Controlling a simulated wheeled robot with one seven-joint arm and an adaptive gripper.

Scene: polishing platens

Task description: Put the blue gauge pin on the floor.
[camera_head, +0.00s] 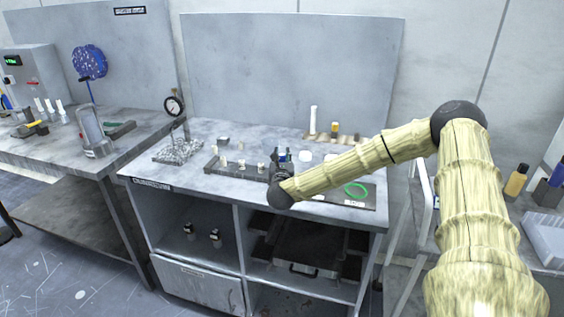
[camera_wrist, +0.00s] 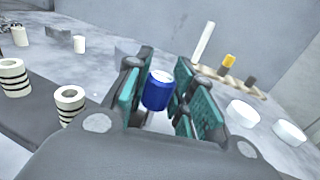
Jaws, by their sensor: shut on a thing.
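The blue gauge pin (camera_wrist: 157,91) shows in the wrist view as a short blue cylinder with a pale top, upright between the teal-padded fingers of my gripper (camera_wrist: 160,95). My gripper is shut on it. In the head view my gripper (camera_head: 281,165) is over the middle of the workbench, at the dark tray, and the pin is only a small blue spot there. I cannot tell whether the pin's lower end touches the tray. The floor (camera_head: 60,265) shows at the lower left, in front of the benches.
The dark tray (camera_head: 225,172) holds several white ringed cylinders (camera_wrist: 13,77) close to my gripper. White discs (camera_wrist: 290,133) and a wooden rack (camera_wrist: 243,82) stand to the right. A green ring (camera_head: 356,190) lies near the bench's right end. A dial gauge (camera_head: 173,106) stands at the left.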

